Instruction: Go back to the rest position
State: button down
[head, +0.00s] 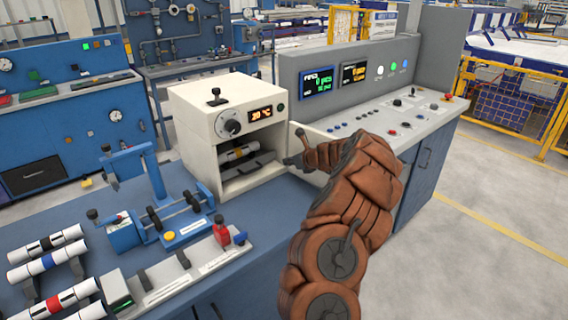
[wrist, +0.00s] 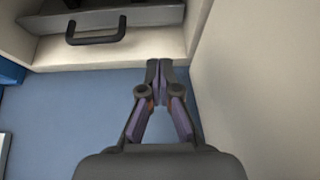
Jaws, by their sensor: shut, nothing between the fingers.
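My gripper (wrist: 159,68) is shut and empty in the wrist view. Its fingertips meet over the blue bench top, in front of the oven's lower front edge. In the head view my gripper (head: 288,161) is at the end of the brown arm, just right of the oven opening. The white oven (head: 199,112) is open at the front. The tray's dark handle (wrist: 96,38) shows in the wrist view.
The control console (head: 385,117) stands close to the right of my gripper. A blue clamp fixture (head: 125,235) and a rack of several pipes (head: 48,262) are on the bench (head: 75,205) at left. Open floor (head: 480,240) lies to the right.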

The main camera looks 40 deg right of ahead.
jog(key=shift+v, duration=1.6)
jog(key=shift+a, duration=0.1)
